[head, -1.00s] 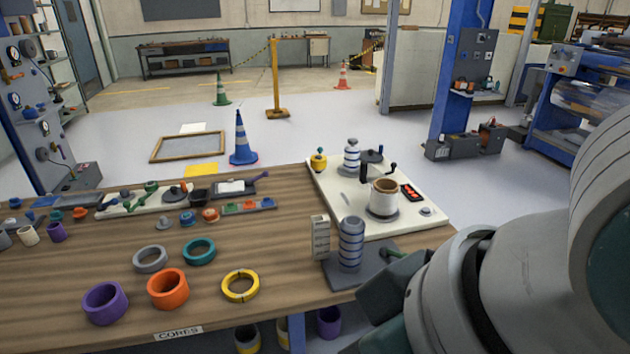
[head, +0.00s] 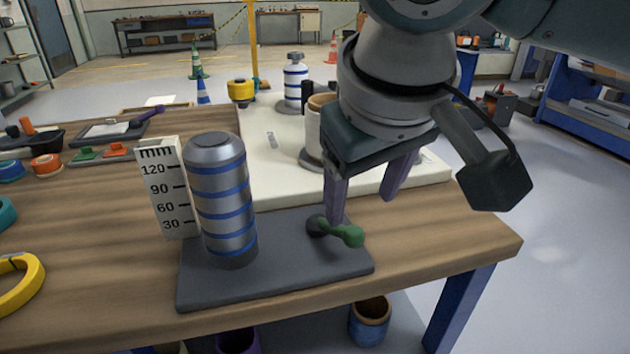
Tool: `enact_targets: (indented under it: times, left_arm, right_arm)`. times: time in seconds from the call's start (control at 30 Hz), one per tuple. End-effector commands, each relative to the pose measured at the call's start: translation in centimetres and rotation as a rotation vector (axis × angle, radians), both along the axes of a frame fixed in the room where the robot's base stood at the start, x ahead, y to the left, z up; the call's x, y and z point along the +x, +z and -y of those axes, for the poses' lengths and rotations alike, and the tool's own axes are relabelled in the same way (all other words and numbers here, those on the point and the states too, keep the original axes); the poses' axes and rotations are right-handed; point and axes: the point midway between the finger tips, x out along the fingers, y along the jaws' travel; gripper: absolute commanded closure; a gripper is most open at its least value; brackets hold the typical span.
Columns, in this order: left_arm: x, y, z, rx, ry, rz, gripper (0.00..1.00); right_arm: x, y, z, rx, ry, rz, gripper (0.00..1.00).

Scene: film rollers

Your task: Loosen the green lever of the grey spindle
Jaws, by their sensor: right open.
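The grey spindle (head: 222,200) stands upright on a dark grey base plate (head: 275,272) near the table's front edge. It is a metal cylinder with blue rings. The green lever (head: 345,234) sits at the right end of the base plate, on a dark pivot, its knob pointing right. My right gripper (head: 365,208) is open and points down just above and behind the lever. Its left finger is close to the dark pivot; I cannot tell whether it touches. Its right finger is apart from the lever. My left gripper is not in view.
A white scale marked in mm (head: 165,188) stands left of the spindle. A yellow ring (head: 22,285) lies at the left. The table's right corner is clear.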

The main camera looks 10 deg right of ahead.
Motion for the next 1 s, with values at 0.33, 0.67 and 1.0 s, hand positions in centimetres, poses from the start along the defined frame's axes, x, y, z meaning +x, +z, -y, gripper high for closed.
enact_targets:
  times: [0.33,0.67,1.0]
  left_arm:
    - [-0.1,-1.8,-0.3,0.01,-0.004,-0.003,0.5]
    - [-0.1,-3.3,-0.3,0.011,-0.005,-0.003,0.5]
    - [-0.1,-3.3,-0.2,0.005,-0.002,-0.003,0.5]
  right_arm:
    - [2.0,-4.6,0.8,-0.007,-0.009,0.0,0.34]
    - [4.0,-8.7,1.1,-0.004,-0.005,0.002,0.34]
    - [4.2,-9.0,1.2,-0.003,-0.004,0.002,0.34]
